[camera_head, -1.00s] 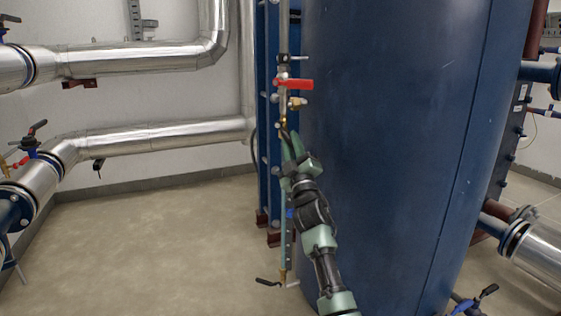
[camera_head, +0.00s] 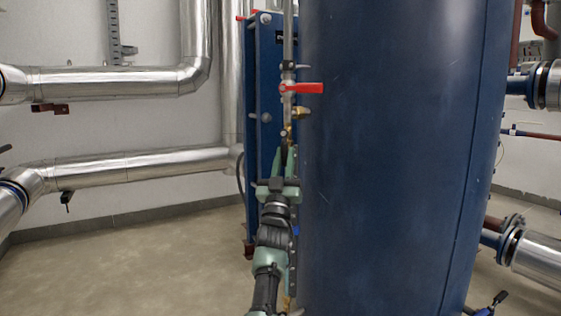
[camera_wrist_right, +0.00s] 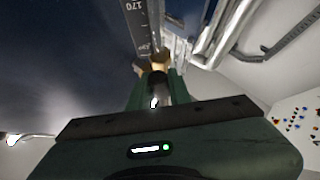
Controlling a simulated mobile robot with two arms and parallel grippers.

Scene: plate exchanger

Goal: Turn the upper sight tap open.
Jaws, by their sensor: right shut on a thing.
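The upper sight tap is a small brass fitting (camera_head: 288,131) with a dark lever, on the narrow vertical sight gauge in front of the blue tank (camera_head: 390,150). My right gripper (camera_head: 284,152) points up at it from below, its green fingers around the dark lever. In the right wrist view, the gripper (camera_wrist_right: 157,84) is shut on this dark lever (camera_wrist_right: 157,88), just below the brass body (camera_wrist_right: 150,64). The fingers hide part of the lever, so its exact angle is hard to tell. My left gripper is not in view.
A red-handled valve (camera_head: 303,88) and a brass side outlet (camera_head: 301,112) sit just above the tap. The blue tank is close on the right, a blue plate frame (camera_head: 264,120) close behind. Silver pipes (camera_head: 120,83) run at left; the floor (camera_head: 130,270) there is clear.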

